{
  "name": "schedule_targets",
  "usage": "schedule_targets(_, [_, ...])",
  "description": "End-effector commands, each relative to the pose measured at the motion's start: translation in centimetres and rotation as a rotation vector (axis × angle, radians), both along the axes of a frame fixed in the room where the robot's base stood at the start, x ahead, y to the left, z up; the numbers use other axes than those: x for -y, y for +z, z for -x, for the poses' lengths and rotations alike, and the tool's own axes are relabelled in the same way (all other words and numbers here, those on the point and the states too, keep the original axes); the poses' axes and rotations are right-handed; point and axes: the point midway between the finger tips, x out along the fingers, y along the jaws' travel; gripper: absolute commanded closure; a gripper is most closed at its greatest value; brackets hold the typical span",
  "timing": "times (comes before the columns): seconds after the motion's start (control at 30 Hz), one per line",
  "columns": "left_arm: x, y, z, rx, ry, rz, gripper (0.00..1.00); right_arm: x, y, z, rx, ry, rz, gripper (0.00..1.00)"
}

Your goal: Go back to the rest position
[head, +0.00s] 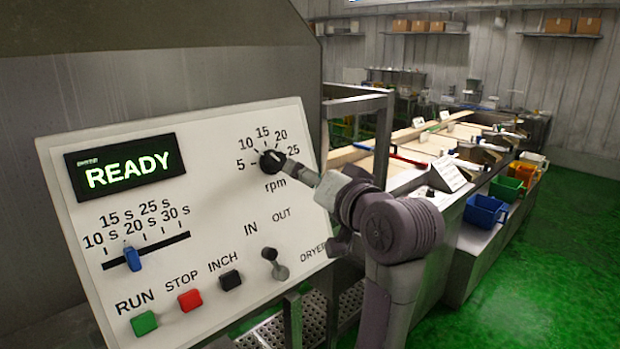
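A white control panel (215,215) tilts toward me, its display (124,166) reading "READY" in green. My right arm comes in from the lower right. The narrow grey end of my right gripper (300,173) reaches the black rpm knob (272,160) from the right and appears to touch it. The fingers are too small and overlapped to tell whether they are open or shut. The knob's white mark points right, near the 25 side. A blue slider (132,258) sits toward the left of its time slot. My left gripper is not in view.
Green (145,323), red (190,299) and black (230,280) buttons and a grey dryer lever (275,262) line the panel's lower part. A metal frame (357,105) stands right of the panel. Behind is a long bench with blue (486,211) and other bins. Green floor is clear at right.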

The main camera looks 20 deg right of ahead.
Motion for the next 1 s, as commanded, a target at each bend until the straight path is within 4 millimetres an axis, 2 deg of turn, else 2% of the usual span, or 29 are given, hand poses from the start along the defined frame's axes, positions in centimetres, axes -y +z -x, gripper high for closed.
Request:
schedule_targets(0.27, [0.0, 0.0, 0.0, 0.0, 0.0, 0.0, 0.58, 0.0, -0.2, 0.0, -0.004, 0.0, 0.003, 0.32])
schedule_targets(0.37, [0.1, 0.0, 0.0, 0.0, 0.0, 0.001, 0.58, 0.0, -2.3, 0.0, -0.042, -0.003, 0.029, 0.32])
schedule_targets(0.47, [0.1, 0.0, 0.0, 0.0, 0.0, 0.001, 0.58, 0.0, -7.2, 0.4, -0.133, -0.003, 0.094, 0.32])
schedule_targets(0.57, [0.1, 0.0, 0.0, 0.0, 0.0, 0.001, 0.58, 0.0, -14.2, 1.8, -0.268, 0.011, 0.193, 0.32])
schedule_targets(0.6, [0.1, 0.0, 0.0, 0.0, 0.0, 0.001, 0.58, -0.1, -17.1, 2.8, -0.326, 0.02, 0.235, 0.32])
schedule_targets(0.67, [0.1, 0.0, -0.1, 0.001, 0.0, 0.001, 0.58, -0.1, -21.4, 4.6, -0.413, 0.042, 0.301, 0.32])
schedule_targets(0.7, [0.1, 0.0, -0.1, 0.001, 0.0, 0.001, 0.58, -0.2, -24.0, 6.0, -0.47, 0.06, 0.341, 0.32])
schedule_targets(0.8, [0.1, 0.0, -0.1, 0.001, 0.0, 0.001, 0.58, -0.3, -30.2, 10.1, -0.608, 0.116, 0.442, 0.32])
schedule_targets(0.9, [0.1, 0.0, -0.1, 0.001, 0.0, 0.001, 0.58, -0.4, -35.1, 14.4, -0.727, 0.182, 0.527, 0.32])
schedule_targets(1.0, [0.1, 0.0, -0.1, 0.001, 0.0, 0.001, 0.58, -0.6, -38.4, 18.3, -0.819, 0.241, 0.59, 0.32])
